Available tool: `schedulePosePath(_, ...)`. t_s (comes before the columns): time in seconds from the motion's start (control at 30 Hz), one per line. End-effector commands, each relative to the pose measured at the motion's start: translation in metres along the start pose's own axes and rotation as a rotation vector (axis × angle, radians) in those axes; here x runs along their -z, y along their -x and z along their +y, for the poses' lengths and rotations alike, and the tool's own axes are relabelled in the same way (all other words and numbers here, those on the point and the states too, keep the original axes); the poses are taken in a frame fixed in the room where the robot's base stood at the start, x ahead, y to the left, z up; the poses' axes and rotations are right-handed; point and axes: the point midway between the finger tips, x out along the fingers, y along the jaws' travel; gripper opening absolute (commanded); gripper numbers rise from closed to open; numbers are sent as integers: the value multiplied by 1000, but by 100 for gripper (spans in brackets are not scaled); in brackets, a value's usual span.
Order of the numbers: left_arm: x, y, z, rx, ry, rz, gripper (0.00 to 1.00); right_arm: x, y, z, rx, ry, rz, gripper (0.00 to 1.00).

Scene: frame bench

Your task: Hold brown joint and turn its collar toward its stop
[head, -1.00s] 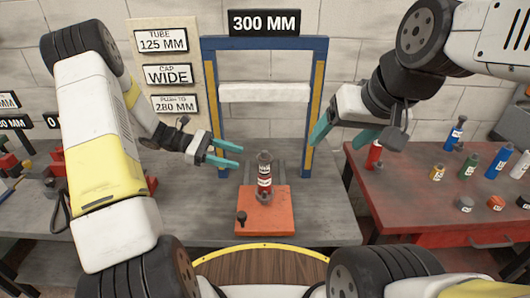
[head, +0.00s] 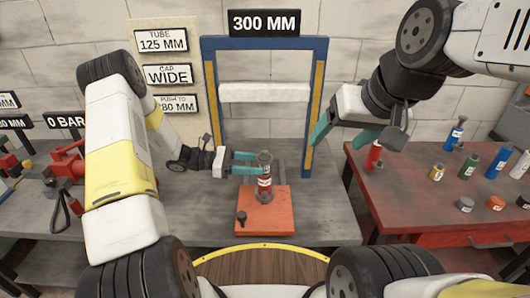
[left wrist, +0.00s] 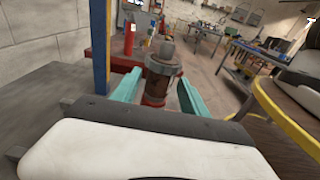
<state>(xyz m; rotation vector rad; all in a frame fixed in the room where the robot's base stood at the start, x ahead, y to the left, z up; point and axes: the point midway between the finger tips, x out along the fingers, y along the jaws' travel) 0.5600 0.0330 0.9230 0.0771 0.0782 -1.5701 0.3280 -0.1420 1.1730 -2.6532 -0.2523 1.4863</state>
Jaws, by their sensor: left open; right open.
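The joint (head: 264,182) stands upright on an orange block (head: 278,215) on the grey bench. My left gripper (head: 252,163) is open at the joint's upper part, a teal finger on either side, with gaps in the left wrist view. My right gripper (head: 335,142) is open and empty, raised to the right of the blue frame. I cannot tell the stop.
A blue and yellow frame (head: 208,105) with a white crossbar stands behind the joint. A small dark knob (head: 241,217) is on the orange block's left. A red table (head: 430,215) at right holds several bottles and caps. Bare bench lies left of the block.

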Motion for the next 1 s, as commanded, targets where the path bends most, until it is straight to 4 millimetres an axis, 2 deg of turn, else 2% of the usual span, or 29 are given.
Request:
schedulePosePath(0.2,0,-18,0,-1,0,0,52,0,0,0,0,0,0,74)
schedulePosePath(0.57,0,-22,0,-1,-1,1,52,0,0,0,0,0,0,74)
schedulePosePath(0.77,0,-22,0,-1,-1,1,17,0,0,0,0,0,0,74)
schedulePosePath(1.0,0,-21,0,-1,-1,1,14,0,0,0,0,0,0,74)
